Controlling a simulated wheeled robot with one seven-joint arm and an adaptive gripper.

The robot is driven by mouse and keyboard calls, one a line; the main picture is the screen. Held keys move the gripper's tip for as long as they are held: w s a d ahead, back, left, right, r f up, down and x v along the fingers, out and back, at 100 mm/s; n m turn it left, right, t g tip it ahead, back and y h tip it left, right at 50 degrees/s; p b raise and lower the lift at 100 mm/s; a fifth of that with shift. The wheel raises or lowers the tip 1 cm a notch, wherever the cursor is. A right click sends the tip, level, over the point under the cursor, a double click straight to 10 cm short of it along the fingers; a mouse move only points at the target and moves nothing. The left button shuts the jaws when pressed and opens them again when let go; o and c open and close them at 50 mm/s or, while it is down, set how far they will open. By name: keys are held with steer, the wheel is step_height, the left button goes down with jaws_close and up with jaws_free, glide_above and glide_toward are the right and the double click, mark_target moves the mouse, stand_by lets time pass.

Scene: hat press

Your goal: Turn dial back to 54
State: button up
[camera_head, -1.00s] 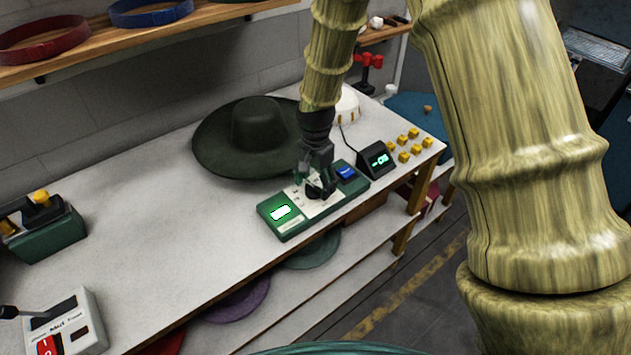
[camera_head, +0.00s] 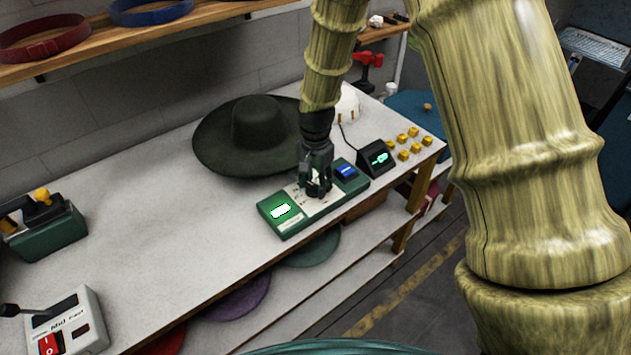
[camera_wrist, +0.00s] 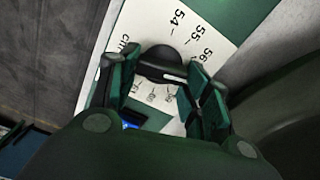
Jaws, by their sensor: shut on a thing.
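The black dial (camera_wrist: 166,60) sits on a white scale plate (camera_wrist: 140,22) printed with numbers. In the wrist view, 54, 55 and 56 show above and to the right of the dial, and more numbers show below it. A pale pointer mark shows on the dial's near edge, close to the right finger; I cannot tell its exact reading. My gripper (camera_wrist: 163,72) is shut on the dial, one finger on each side. In the head view, my gripper (camera_head: 317,186) hides most of the dial on the green control box (camera_head: 290,229).
The box has a lit white screen (camera_head: 280,211) and a blue button (camera_head: 345,170). A small black display (camera_head: 378,159) with teal marks stands to its right, near several yellow blocks (camera_head: 403,155). A dark green hat (camera_head: 255,130) lies behind.

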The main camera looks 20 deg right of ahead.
steer(key=n+p, duration=0.1)
steer(key=n, duration=0.4)
steer(key=shift+w+a, duration=0.1)
steer(key=n, duration=0.4)
steer(key=shift+a+n+p, duration=0.1)
steer(key=shift+n+p, duration=0.2)
steer(key=shift+p, duration=0.1)
steer(key=n, duration=0.4)
steer(key=shift+w+a+p, duration=0.1)
steer(key=shift+a+p, duration=0.05)
steer(key=shift+p, duration=0.2)
steer(key=shift+a+n+p, duration=0.1)
steer(key=shift+n+p, duration=0.2)
steer(key=shift+n, duration=1.8)
steer(key=o, duration=1)
steer(key=shift+r, duration=0.1)
